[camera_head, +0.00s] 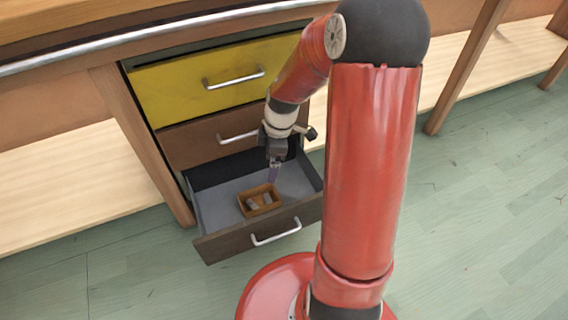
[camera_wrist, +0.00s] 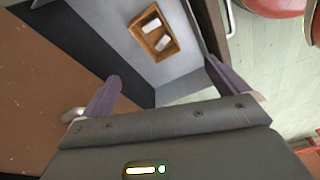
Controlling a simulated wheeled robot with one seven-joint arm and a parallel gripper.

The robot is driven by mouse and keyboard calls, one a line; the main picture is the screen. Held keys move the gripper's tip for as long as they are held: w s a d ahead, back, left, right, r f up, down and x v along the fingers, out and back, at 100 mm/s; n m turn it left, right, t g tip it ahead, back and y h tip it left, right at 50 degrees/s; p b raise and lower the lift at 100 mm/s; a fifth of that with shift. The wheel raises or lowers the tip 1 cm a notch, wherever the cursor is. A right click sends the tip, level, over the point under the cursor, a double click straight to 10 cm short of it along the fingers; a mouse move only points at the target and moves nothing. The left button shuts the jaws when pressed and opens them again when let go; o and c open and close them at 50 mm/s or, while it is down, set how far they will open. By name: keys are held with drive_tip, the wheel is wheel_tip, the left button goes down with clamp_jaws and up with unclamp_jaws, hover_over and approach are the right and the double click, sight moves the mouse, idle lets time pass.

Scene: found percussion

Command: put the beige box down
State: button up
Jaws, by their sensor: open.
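The beige box (camera_head: 247,205) is a small open-topped tan box with pale items inside. It rests on the grey floor of the open bottom drawer (camera_head: 217,205), near the drawer front. In the wrist view the box (camera_wrist: 173,49) is at the top middle, beyond the fingers, with two whitish pieces in it. My gripper (camera_head: 274,172) hangs over the drawer, behind and above the box. In the wrist view my gripper (camera_wrist: 162,85) has its two purple fingers wide apart with nothing between them. The fingers do not touch the box.
The yellow top drawer (camera_head: 180,88) and the brown middle drawer (camera_head: 190,142) are shut above the open one, each with a metal handle. The bottom drawer's walls surround the box. Free drawer floor lies left of the box. Wooden legs stand either side; the green floor is clear.

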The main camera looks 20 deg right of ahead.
drive_tip(key=s+a+r+m+t+h, duration=0.1)
drive_tip(key=s+a+r+m+t, duration=0.1)
drive_tip(key=s+r+m, duration=0.5)
drive_tip(key=s+a+r+m+t+h, duration=0.1)
drive_tip(key=s+a+r+m+t, duration=0.1)
drive_tip(key=s+r+m, duration=0.5)
drive_tip(key=s+r+t, duration=0.1)
drive_tip(key=s+r, duration=0.4)
drive_tip(key=r, duration=0.2)
drive_tip(key=shift+a, duration=0.1)
drive_tip(key=shift+r+p, duration=0.65)
drive_tip(key=shift+r, duration=0.05)
